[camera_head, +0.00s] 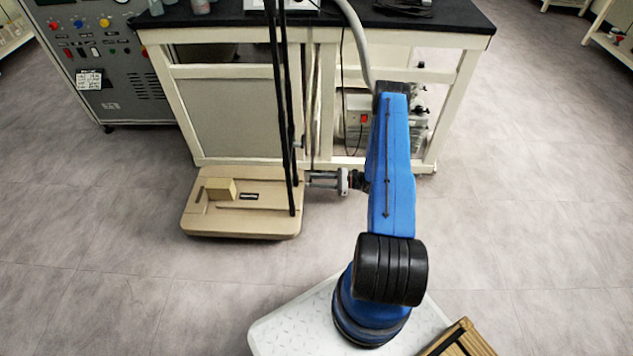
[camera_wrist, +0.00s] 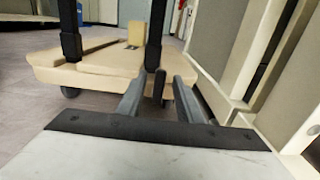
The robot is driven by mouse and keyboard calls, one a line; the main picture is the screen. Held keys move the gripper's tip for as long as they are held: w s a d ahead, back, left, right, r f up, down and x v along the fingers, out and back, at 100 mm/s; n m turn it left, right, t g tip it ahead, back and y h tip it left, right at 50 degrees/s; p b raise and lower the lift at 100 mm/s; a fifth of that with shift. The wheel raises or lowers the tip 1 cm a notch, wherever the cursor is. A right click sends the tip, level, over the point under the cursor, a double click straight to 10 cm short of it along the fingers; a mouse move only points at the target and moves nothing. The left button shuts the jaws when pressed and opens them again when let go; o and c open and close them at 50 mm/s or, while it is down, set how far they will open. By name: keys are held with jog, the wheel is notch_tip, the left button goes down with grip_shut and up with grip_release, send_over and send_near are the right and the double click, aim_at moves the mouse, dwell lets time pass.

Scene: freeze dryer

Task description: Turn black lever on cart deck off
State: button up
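The beige cart deck (camera_head: 240,225) sits low on the floor in front of the lab bench, and its near end fills the upper left of the wrist view (camera_wrist: 95,75). A short black upright piece (camera_wrist: 160,87), which looks like the lever, stands at the deck's edge below a black pole. My gripper (camera_head: 310,180) reaches left to the deck's right edge. In the wrist view its two grey fingers (camera_wrist: 158,84) are apart, with the black piece between them. I cannot tell whether either finger touches it. In the head view the lever is not clearly distinguishable.
Tall black poles (camera_head: 280,100) rise from the deck's right side. A small tan block (camera_head: 221,189) lies on the deck. The bench (camera_head: 225,110) stands close behind the cart and my gripper. A grey control cabinet (camera_head: 110,70) is at the left. Floor is clear left and in front.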

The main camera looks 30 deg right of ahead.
grip_shut()
dwell(0.3)
jog(key=shift+s+a+f+n, duration=0.35)
jog(key=shift+s+f+n, duration=0.2)
jog(key=shift+n, duration=2.45)
jog(key=shift+s+a+f+n, duration=0.35)
jog(key=shift+f+n, duration=0.25)
jog(key=shift+n, duration=2.4)
jog(key=shift+s+a+f+n, duration=0.3)
jog(key=shift+s+f+n, duration=0.3)
jog(key=shift+n, duration=2.4)
